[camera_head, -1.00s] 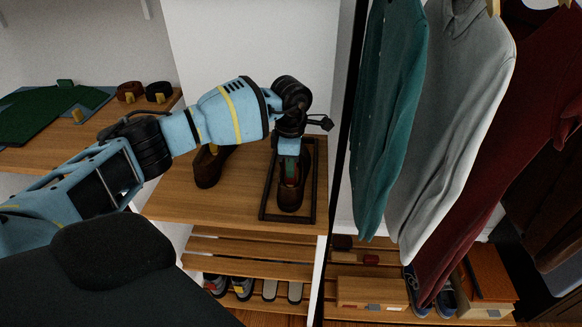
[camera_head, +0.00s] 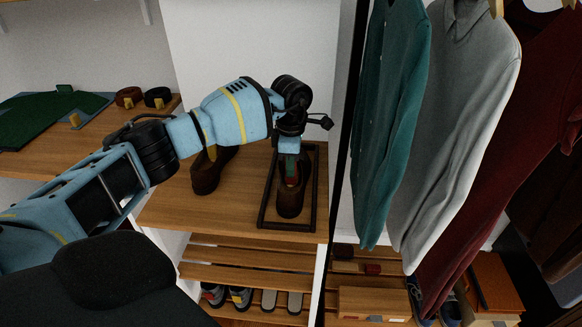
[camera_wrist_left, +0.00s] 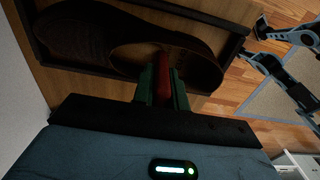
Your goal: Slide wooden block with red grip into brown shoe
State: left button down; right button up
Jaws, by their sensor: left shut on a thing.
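A brown shoe (camera_head: 290,206) stands inside a dark-framed tray (camera_head: 314,205) on the wooden shelf. A second brown shoe (camera_head: 205,178) stands to its left, partly behind my arm. My left gripper (camera_head: 290,168) points down over the framed shoe's opening. It is shut on the red grip (camera_head: 291,183) of the wooden block. In the left wrist view, the green fingers (camera_wrist_left: 163,84) hold the red grip (camera_wrist_left: 165,70) at the opening of the shoe (camera_wrist_left: 82,35). The block's wooden part is not clearly visible; I cannot tell how deep it sits. My right gripper is not in view.
Hanging clothes (camera_head: 440,130) fill the right side, beyond a dark upright post (camera_head: 345,140). A slatted rack (camera_head: 245,268) with shoes is below the shelf. Rolled belts (camera_head: 158,97) and a green folded garment (camera_head: 40,118) lie on the left shelf.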

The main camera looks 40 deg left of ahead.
pick_arm(q)
jog(key=shift+w+a+b, duration=0.55)
jog(key=shift+w+b, duration=0.2)
jog(key=shift+w, duration=0.15)
jog(key=shift+w+a+b, duration=0.55)
jog(key=shift+w+b, duration=0.15)
jog(key=shift+w, duration=0.15)
jog(key=c, duration=1.3)
grip_release()
notch_tip(320, 180, up, 8)
jog(key=shift+f, duration=0.1)
